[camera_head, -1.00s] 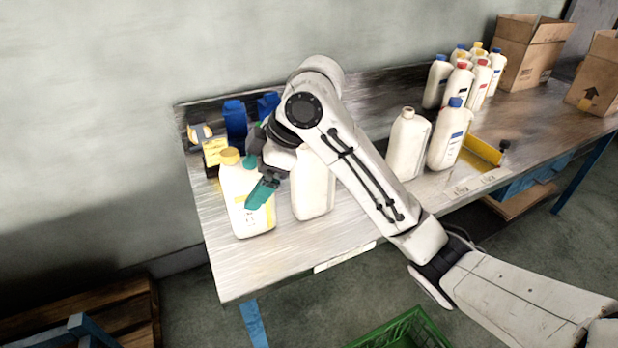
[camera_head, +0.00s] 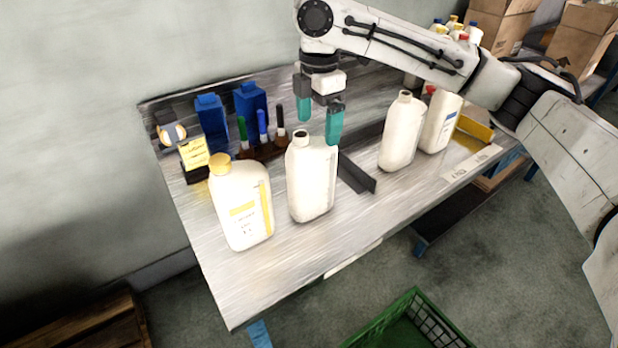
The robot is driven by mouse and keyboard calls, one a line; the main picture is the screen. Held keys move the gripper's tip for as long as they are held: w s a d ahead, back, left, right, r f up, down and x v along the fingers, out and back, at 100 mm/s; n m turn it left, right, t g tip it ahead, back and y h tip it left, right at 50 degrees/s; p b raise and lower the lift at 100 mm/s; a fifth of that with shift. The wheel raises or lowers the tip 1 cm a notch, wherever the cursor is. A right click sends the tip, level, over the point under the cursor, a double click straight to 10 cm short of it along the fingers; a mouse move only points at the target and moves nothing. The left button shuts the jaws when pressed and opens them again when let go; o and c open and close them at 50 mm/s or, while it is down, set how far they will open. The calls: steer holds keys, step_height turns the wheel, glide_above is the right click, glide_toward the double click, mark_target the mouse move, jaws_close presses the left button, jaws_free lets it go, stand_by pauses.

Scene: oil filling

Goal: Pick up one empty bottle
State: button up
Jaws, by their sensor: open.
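My gripper (camera_head: 320,121) points down with its two teal fingers apart and empty. It is above and just behind an uncapped white bottle (camera_head: 311,181) in the middle of the table; whether a finger touches it I cannot tell. A second uncapped white bottle (camera_head: 402,133) stands to the right. A white bottle with a yellow cap and a label (camera_head: 241,207) stands to the left. A white bottle with a red cap (camera_head: 440,122) stands behind the right uncapped bottle. All of these stand upright.
The metal table (camera_head: 255,285) has free room at its front left. Blue containers (camera_head: 211,122), pens in a holder (camera_head: 262,151) and a yellow card (camera_head: 194,153) stand at the back. A dark metal bar (camera_head: 357,177) lies mid-table. A green crate (camera_head: 408,325) is on the floor.

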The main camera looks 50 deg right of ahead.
mark_target(319, 140)
steer(key=shift+s+f, duration=0.2)
steer(key=shift+f, duration=3.55)
steer(key=c, duration=1.3)
steer(key=shift+r, duration=0.15)
steer(key=shift+c, duration=0.2)
